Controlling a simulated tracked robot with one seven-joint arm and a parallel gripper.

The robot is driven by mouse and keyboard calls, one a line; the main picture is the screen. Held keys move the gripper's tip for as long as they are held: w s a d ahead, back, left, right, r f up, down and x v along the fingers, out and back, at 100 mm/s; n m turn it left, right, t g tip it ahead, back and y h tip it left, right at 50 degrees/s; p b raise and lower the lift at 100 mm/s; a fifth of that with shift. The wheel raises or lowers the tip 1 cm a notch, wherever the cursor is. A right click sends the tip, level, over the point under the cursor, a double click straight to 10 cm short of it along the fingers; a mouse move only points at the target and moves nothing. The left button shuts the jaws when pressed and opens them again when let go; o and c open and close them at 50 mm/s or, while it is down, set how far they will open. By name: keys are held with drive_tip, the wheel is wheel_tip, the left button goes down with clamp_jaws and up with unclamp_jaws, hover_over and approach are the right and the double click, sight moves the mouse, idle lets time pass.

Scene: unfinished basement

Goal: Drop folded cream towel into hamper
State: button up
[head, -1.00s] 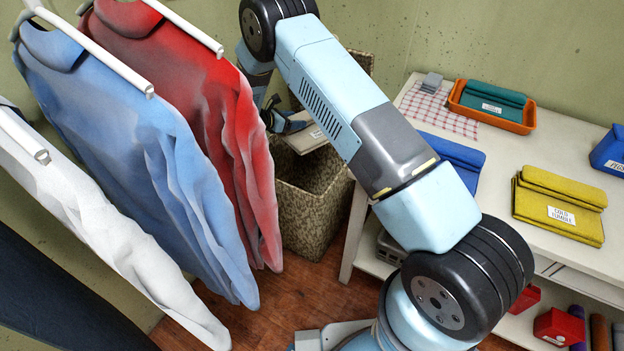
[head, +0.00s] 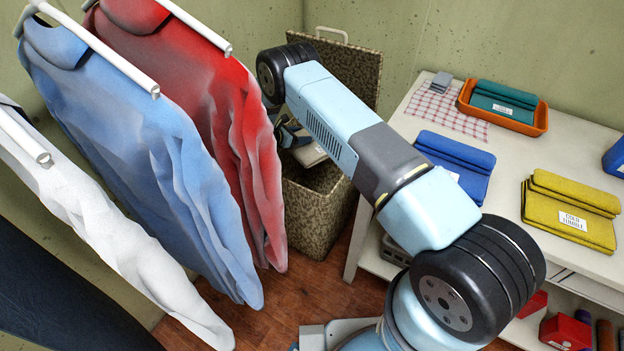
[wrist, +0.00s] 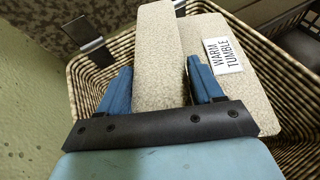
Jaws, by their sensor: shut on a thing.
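The folded cream towel (wrist: 157,60) has a white label reading "WARM TUMBLE". My gripper (wrist: 172,80) is shut on it, with one blue finger on each side of its thick fold. The woven hamper (wrist: 282,62) lies beneath, and the towel is over its opening in the wrist view. In the head view the hamper (head: 318,222) stands on the floor with its lid (head: 352,80) raised behind. The towel (head: 308,153) shows there at the hamper's mouth, partly hidden by my arm. My gripper (head: 290,138) is partly hidden there by the red shirt and my arm.
Red (head: 215,100), blue (head: 125,150) and white (head: 90,215) shirts hang close on the left of the hamper. A white table (head: 510,165) on the right holds blue (head: 455,160) and yellow (head: 570,212) towels and an orange tray (head: 537,124) with a teal towel.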

drive_tip(key=shift+f, duration=1.4)
drive_tip(key=o, duration=1.3)
drive_tip(key=shift+c, duration=0.2)
drive_tip(key=v, duration=1.3)
drive_tip(key=shift+s+a, duration=0.2)
drive_tip(key=shift+a, duration=0.15)
drive_tip(key=shift+r, duration=0.1)
